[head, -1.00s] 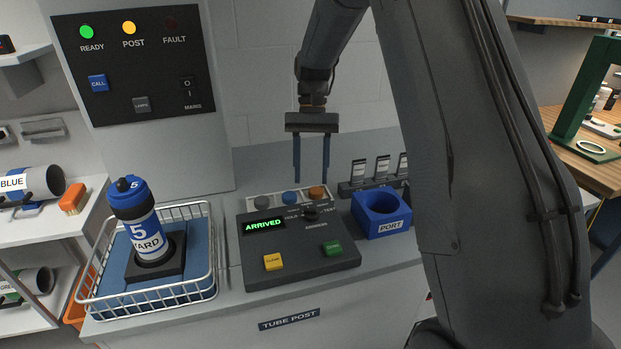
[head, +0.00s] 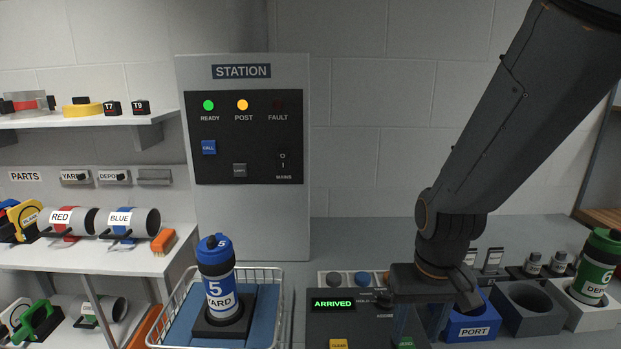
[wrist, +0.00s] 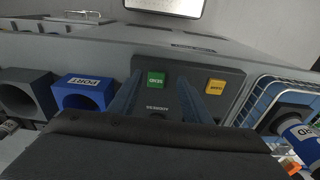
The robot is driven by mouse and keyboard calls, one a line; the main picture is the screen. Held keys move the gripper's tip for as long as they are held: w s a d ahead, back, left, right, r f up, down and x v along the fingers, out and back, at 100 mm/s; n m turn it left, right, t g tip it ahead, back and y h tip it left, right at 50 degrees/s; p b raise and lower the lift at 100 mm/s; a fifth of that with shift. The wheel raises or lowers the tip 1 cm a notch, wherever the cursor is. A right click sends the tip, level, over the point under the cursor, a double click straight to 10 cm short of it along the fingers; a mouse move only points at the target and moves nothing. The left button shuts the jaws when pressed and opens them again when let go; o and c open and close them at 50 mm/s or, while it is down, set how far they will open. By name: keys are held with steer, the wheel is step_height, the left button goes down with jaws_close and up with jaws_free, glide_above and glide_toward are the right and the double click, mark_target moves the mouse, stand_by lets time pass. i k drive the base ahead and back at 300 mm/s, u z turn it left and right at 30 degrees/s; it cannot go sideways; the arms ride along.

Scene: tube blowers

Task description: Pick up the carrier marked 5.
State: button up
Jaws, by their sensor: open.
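The carrier marked 5 (head: 219,285) is a dark tube with a blue cap and a blue and white label reading "5 YARD". It stands upright in a dark holder on the blue pad of a wire basket (head: 277,281). In the wrist view part of the carrier (wrist: 300,132) shows at the right edge. My gripper (head: 420,325) is open and empty, over the console with the "ARRIVED" display, to the right of the basket. In the wrist view its fingers (wrist: 162,100) point across the console, apart from the carrier.
The console (head: 325,325) lies between the basket and the blue port block (head: 478,322). A grey block (head: 525,312) and a green carrier marked 6 (head: 597,270) stand farther right. The station panel (head: 247,230) rises behind the basket. Shelves with parts (head: 130,262) are at the left.

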mark_target(224, 309)
steer(key=z, duration=0.15)
steer(key=k, duration=0.55)
steer(key=u, duration=1.1)
steer(key=i, duration=0.5)
steer(key=z, duration=1.35)
steer(key=k, duration=0.85)
steer(key=u, duration=1)
steer(key=i, duration=0.5)
